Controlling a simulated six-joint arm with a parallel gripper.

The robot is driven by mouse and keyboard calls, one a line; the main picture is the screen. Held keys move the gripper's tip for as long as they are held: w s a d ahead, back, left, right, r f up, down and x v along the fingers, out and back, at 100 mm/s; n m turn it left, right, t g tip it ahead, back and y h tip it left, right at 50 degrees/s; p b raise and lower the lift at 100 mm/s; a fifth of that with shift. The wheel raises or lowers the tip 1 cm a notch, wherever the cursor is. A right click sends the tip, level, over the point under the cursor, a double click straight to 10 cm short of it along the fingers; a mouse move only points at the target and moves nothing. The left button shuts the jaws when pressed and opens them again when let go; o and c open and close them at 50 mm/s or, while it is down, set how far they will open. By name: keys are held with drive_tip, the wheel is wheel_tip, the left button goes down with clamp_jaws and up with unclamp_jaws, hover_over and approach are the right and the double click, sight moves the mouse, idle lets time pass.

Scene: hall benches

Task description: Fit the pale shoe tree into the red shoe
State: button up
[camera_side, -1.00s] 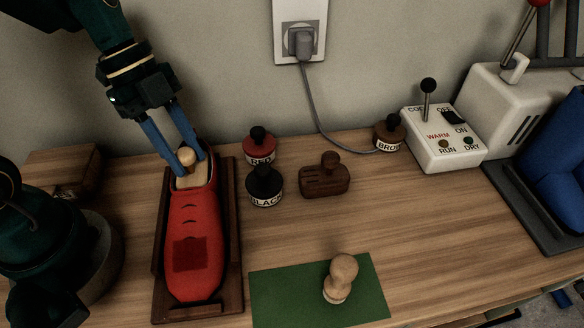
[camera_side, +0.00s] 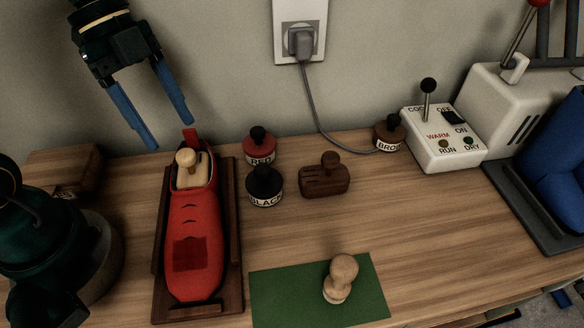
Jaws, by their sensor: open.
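The red shoe (camera_side: 196,232) lies on a dark wooden stand at the left of the bench, its opening toward the wall. The pale shoe tree (camera_side: 188,164) sits in the shoe's opening, with its round knob sticking up above the rim. How deep its front reaches is hidden inside the shoe. My gripper (camera_side: 172,136) is above and behind the shoe's heel, with its two blue fingers spread wide and nothing between them. It is apart from the knob.
A second pale wooden knobbed piece (camera_side: 341,279) stands on a green mat (camera_side: 280,298). Red (camera_side: 258,150), black (camera_side: 264,187) and brown (camera_side: 388,134) labelled tins and a dark brush (camera_side: 325,177) stand behind. A white switch box (camera_side: 443,140) is at right. The bench's right middle is clear.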

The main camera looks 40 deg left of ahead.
drive_tip(key=v, duration=0.6)
drive_tip(key=s+d+f+n+t+y, duration=0.1)
drive_tip(key=s+n+t+y, duration=0.1)
drive_tip(key=n, duration=0.7)
drive_tip(key=s+d+f+n+t+y, duration=0.1)
drive_tip(key=s+f+n+t+y, duration=0.1)
drive_tip(key=n, duration=0.7)
drive_tip(key=shift+s+d+t, duration=0.4)
drive_tip(key=shift+s+t, duration=0.1)
drive_tip(key=shift+t, duration=0.3)
